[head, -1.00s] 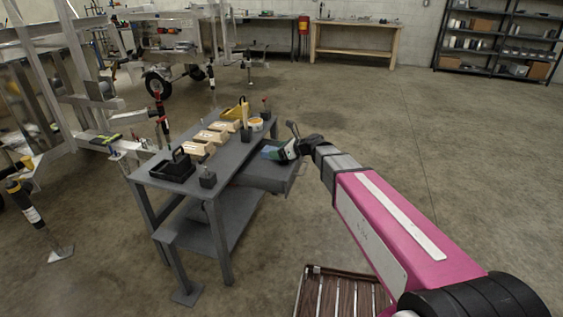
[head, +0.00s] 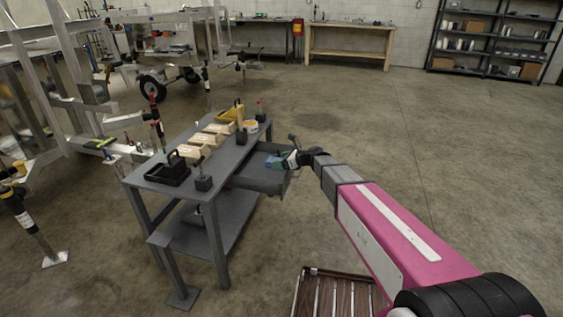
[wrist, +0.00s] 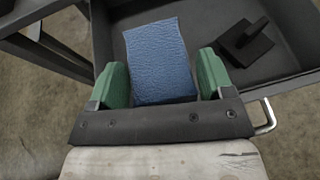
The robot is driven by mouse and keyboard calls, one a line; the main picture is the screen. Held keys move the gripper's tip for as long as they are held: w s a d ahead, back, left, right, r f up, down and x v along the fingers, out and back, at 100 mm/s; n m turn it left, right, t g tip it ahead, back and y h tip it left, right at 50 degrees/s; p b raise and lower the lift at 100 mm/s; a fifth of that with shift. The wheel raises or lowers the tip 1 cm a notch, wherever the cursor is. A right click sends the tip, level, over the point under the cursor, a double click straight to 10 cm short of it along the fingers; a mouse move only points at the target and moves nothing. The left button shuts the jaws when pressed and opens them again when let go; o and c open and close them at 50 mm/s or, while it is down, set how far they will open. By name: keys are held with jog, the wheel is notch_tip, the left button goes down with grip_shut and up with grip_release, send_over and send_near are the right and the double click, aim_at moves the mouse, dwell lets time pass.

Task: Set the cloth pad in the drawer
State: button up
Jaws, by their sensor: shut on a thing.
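The blue cloth pad (wrist: 158,58) shows in the wrist view between the two green fingers of my gripper (wrist: 163,78). My gripper is shut on it. The pad is over the open grey drawer (wrist: 276,88), near its front edge; I cannot tell whether it touches the drawer floor. In the head view the drawer (head: 262,184) is pulled out from the grey workbench, and my gripper (head: 283,161) is at its far right side with the pad (head: 272,161) small and partly hidden.
A dark block with a raised handle (wrist: 244,42) lies inside the drawer at the right. The workbench top (head: 222,152) holds several wooden boxes, a black caddy (head: 168,174) and a yellow bin (head: 230,114). A slatted wooden crate (head: 312,295) stands on the floor nearby.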

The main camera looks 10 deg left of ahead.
jog(key=shift+f, duration=0.55)
jog(key=o, duration=0.9)
jog(key=shift+r, duration=0.1)
jog(key=shift+r, duration=0.25)
jog(key=v, duration=1.2)
jog(key=s+d+f+n+g+h, duration=0.1)
jog(key=s+d+f+n+h, duration=0.2)
jog(key=s+d+n, duration=0.4)
jog(key=s+d+f+n+g+h, duration=0.1)
jog(key=s+d+f+n+h, duration=0.2)
jog(key=d, duration=1)
jog(key=s+d+f+n+g+h, duration=0.1)
jog(key=s+d+f+n+h, duration=0.3)
jog(key=s+d+n+h, duration=0.3)
jog(key=shift+s+d+f+n, duration=0.1)
jog(key=shift+s+d+n, duration=0.4)
jog(key=shift+s+n, duration=0.2)
jog(key=shift+s+d+r+n, duration=0.1)
jog(key=shift+s+d+n, duration=0.45)
jog(key=shift+s, duration=0.25)
jog(key=shift+s+d+f+n, duration=0.1)
jog(key=shift+s+d+n, duration=0.35)
jog(key=shift+s+n, duration=0.3)
